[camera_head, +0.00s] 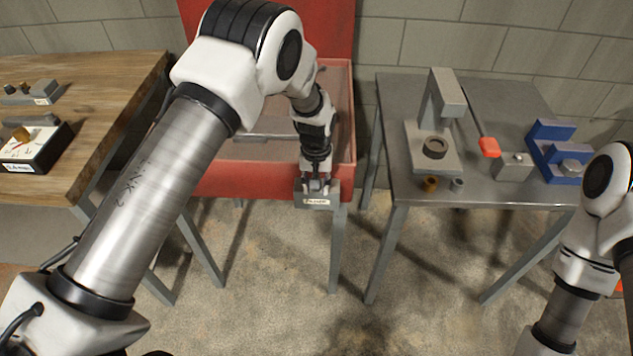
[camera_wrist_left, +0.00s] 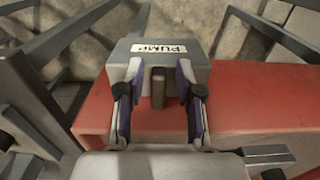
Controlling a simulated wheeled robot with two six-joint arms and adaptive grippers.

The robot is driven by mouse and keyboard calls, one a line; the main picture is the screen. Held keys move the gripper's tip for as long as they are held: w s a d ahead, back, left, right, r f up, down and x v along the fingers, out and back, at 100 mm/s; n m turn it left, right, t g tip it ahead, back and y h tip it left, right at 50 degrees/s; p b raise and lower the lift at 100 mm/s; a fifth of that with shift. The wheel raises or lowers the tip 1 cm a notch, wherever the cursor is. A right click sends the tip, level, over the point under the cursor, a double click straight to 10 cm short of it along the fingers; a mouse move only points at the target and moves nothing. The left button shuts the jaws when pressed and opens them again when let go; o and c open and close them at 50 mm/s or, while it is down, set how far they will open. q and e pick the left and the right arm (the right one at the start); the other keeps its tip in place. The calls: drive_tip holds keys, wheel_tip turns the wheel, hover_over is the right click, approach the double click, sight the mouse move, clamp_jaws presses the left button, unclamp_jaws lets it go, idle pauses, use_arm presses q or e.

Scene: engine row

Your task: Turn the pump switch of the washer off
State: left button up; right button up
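The red washer (camera_head: 240,182) stands at the back centre with its lid raised. The grey pump switch box (camera_head: 328,197), with a white label, sits at its front right corner. In the left wrist view the box (camera_wrist_left: 205,70) shows its PUMP label upside down, and a dark upright switch lever (camera_wrist_left: 158,90) stands in front of it. My left gripper (camera_head: 316,182) is at the box. In the wrist view its fingers (camera_wrist_left: 160,76) are open on both sides of the lever, with a visible gap on each side. My right gripper is out of view; only part of that arm shows.
A grey metal table (camera_head: 390,120) to the right holds a press (camera_head: 440,110), a red-handled part (camera_head: 489,147) and a blue vise (camera_head: 553,150). The floor in front is clear.

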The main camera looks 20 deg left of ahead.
use_arm(q)
drive_tip(key=shift+w, duration=0.2)
drive_tip(key=shift+r, duration=0.1)
wheel_tip(320, 180, up, 12)
idle(0.5)
